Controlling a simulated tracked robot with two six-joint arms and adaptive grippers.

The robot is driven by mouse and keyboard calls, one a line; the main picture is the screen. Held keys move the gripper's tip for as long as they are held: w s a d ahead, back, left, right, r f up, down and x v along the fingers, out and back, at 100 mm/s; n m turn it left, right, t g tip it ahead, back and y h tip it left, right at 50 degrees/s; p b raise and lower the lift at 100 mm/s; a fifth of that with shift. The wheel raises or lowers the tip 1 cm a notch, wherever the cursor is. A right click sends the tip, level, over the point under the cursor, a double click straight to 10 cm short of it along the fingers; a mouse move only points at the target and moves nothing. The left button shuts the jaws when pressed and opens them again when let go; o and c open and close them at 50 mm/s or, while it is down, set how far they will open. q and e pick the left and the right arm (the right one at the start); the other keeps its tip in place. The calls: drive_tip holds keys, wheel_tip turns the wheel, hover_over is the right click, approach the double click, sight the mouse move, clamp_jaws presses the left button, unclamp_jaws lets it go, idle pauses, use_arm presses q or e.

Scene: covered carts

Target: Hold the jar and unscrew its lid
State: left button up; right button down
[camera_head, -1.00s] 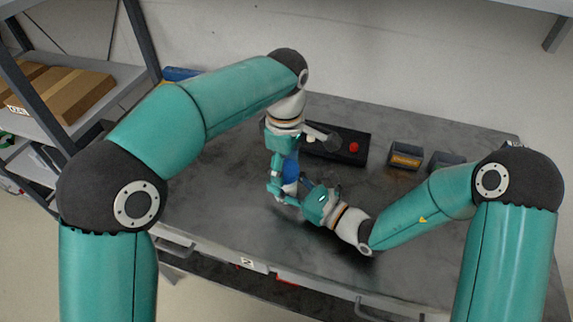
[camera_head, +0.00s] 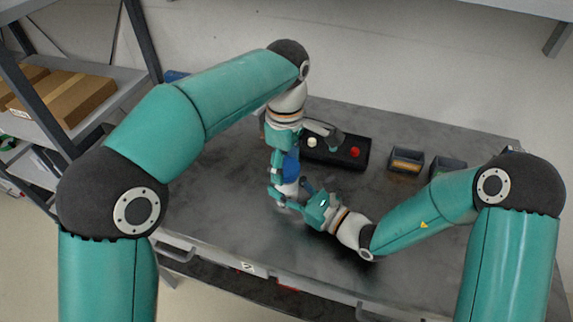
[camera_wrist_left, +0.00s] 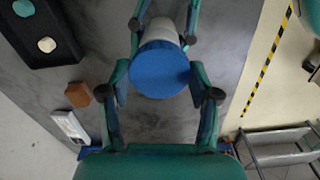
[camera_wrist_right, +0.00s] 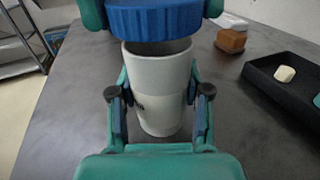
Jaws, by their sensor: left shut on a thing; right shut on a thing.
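The white jar (camera_wrist_right: 160,90) stands upright, held at its sides by my right gripper (camera_head: 283,197), which is shut on it. The blue ribbed lid (camera_wrist_right: 155,20) is directly above the jar; part of the jar's rim shows beneath it, and the lid appears raised off it. My left gripper (camera_head: 286,164) comes down from above and is shut on the lid. In the left wrist view the round lid top (camera_wrist_left: 160,68) sits between the fingers and hides most of the jar. The lid also shows as blue in the head view (camera_head: 291,165).
A black tray (camera_head: 330,158) with small red and white pieces lies behind the grippers. Two dark bins (camera_head: 406,167) stand to its right. A brown block (camera_wrist_left: 105,93) and a white box (camera_wrist_left: 70,130) lie on the grey table. The table front and left are clear.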

sight(286, 167)
use_arm(q)
drive_tip(key=shift+r, duration=0.1)
drive_tip(key=shift+r, duration=1.95)
use_arm(e)
drive_tip(key=shift+c, duration=2.2)
unclamp_jaws()
